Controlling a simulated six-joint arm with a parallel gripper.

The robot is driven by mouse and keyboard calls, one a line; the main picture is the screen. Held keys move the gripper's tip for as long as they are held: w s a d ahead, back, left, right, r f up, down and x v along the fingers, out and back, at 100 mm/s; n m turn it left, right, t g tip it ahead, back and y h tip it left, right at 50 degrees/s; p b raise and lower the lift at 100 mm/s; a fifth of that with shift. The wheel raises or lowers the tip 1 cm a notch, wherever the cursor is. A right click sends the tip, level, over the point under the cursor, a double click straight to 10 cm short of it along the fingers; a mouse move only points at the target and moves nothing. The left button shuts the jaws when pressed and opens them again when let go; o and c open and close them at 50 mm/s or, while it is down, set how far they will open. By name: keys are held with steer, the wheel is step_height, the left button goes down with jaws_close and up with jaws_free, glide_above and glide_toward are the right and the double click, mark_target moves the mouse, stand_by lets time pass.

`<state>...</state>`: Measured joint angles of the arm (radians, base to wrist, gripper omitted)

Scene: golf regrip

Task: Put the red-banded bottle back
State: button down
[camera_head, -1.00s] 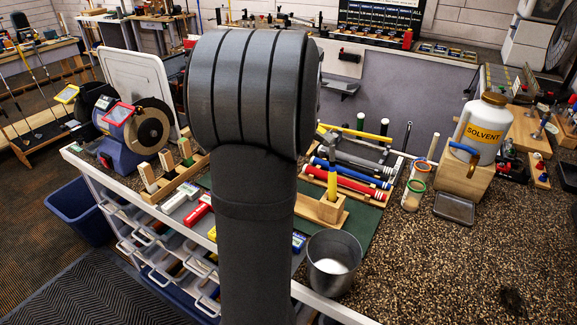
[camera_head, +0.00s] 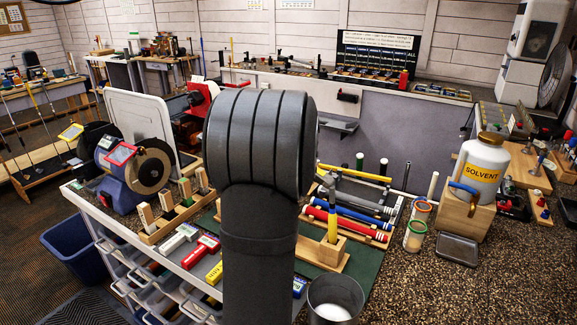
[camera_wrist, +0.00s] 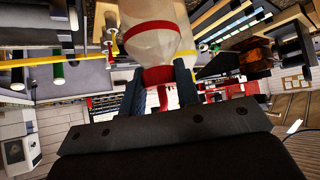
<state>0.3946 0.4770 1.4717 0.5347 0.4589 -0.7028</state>
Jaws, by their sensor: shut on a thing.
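The red-banded bottle (camera_wrist: 150,48) is pale and translucent, with a red band and a red cap. It shows at the top middle of the wrist view, its far end cut off by the frame edge. My gripper (camera_wrist: 168,86) is shut on it at the red cap, a dark finger on each side. The wrist picture appears upside down, with the bench at the top and the wall below. In the head view my own arm stands in front and hides the gripper and the bottle.
A wooden block (camera_head: 333,262) holds an upright yellow-handled tool. Red and blue grips lie behind it on a green mat (camera_head: 367,268). Containers with orange and green rims (camera_head: 415,232) and a solvent jug (camera_head: 482,165) stand right. A grey bucket (camera_head: 335,292) is in front.

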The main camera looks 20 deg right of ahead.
steer(key=shift+f, duration=0.15)
steer(key=c, duration=1.1)
jaws_free()
steer(key=shift+r, duration=0.25)
steer(key=v, duration=1.1)
steer(key=shift+s+r, duration=0.25)
steer(key=shift+s, duration=0.1)
